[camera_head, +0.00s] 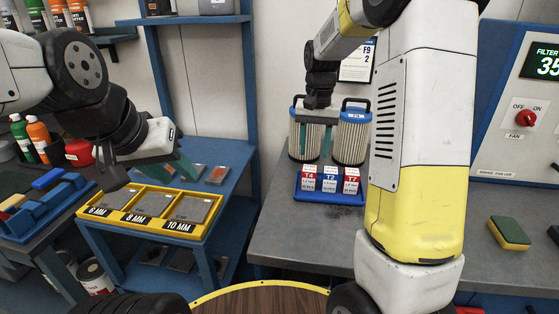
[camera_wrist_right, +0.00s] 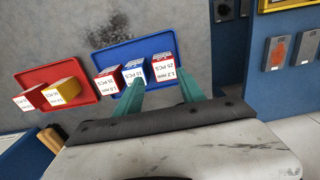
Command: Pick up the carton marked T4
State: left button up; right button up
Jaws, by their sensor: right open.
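The carton marked T4 (camera_head: 308,180), with a red and white label, stands leftmost in a blue tray (camera_head: 330,198) on the grey bench. Beside it stand the T2 carton (camera_head: 329,180), with a blue label, and the T7 carton (camera_head: 351,181), with a red one. My right gripper (camera_head: 318,147) is open and empty, fingers pointing down above the tray. In the right wrist view, the rightmost red carton (camera_wrist_right: 164,66), apparently T4, shows beyond the gap between the open fingers (camera_wrist_right: 161,90); the left finger partly covers the blue-labelled carton. My left gripper (camera_head: 186,170) hangs over the plate tray at the left.
Two pleated filters (camera_head: 352,134) stand behind the blue tray. A red tray (camera_wrist_right: 85,78) with a red and a yellow carton lies nearby in the wrist view. A yellow plate tray (camera_head: 130,198) is at left, a sponge (camera_head: 509,233) at right.

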aim_at(310, 168)
jog(key=shift+w+a+f, duration=0.2)
jog(key=shift+w+f, duration=0.2)
jog(key=shift+w, duration=0.1)
jog(key=shift+f, duration=0.4)
notch_tip(310, 168, down, 7)
jog(key=shift+w+a+r, duration=0.1)
grip_shut()
jog(key=shift+r, duration=0.2)
